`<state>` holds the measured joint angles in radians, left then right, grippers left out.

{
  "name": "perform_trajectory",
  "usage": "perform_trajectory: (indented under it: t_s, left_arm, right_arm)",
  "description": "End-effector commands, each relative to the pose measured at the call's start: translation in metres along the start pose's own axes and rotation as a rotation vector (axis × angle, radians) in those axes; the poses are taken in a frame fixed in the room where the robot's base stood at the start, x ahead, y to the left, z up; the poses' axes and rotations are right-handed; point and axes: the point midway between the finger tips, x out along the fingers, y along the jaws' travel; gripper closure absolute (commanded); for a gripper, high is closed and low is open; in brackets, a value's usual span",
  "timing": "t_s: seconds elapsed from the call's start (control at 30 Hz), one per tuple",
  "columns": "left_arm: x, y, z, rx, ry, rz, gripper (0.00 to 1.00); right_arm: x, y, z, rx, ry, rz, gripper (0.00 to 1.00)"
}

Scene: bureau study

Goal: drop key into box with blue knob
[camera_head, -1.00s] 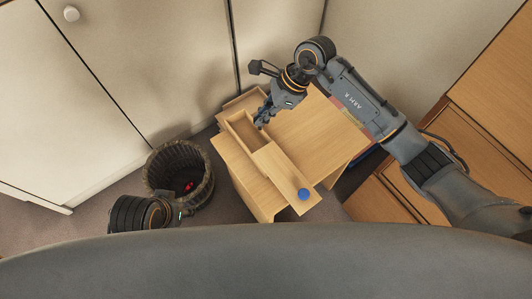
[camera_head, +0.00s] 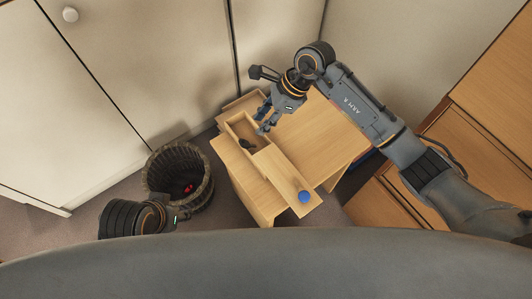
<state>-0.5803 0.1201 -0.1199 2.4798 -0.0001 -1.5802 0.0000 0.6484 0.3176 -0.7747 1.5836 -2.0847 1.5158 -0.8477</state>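The wooden box (camera_head: 232,131) lies on the small wooden cabinet. Its lid (camera_head: 283,173), with a blue knob (camera_head: 305,197), is slid toward the lower right, so the upper-left end is uncovered. A small dark object, apparently the key (camera_head: 247,144), lies inside that opening. My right gripper (camera_head: 264,125) is just above and to the right of the opening. Its fingers look parted, with nothing seen between them. My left gripper (camera_head: 180,213) shows only in small part beside the basket, and its fingers cannot be made out.
A dark woven basket (camera_head: 160,178) with a small red thing (camera_head: 188,188) in it stands on the floor left of the cabinet (camera_head: 318,140). Pale cupboard doors (camera_head: 130,60) close off the back left. A wooden desk unit (camera_head: 480,140) stands at right. The cabinet top beside the box is clear.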

Motion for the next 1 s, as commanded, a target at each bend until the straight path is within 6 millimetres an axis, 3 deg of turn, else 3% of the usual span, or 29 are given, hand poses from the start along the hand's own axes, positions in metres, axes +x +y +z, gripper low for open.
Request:
perform_trajectory:
  t_s: [0.17, 0.6, 0.8, 1.0]
  left_arm:
    - [0.000, 0.000, 0.000, 0.000, 0.000, 0.000, 0.60]
    - [0.000, 0.000, 0.000, 0.000, 0.001, 0.000, 0.60]
    - [0.000, 0.000, 0.000, 0.000, 0.001, 0.000, 0.60]
    - [0.000, 0.000, 0.000, 0.000, 0.001, 0.000, 0.60]
  right_arm:
    - [-0.018, -0.002, 0.000, -0.001, 0.001, -0.005, 0.67]
    - [-0.104, -0.001, -0.001, -0.001, 0.002, -0.004, 0.67]
    - [-0.119, 0.000, 0.000, 0.000, 0.000, -0.001, 0.67]
    - [-0.120, 0.000, 0.000, 0.000, 0.000, 0.000, 0.67]
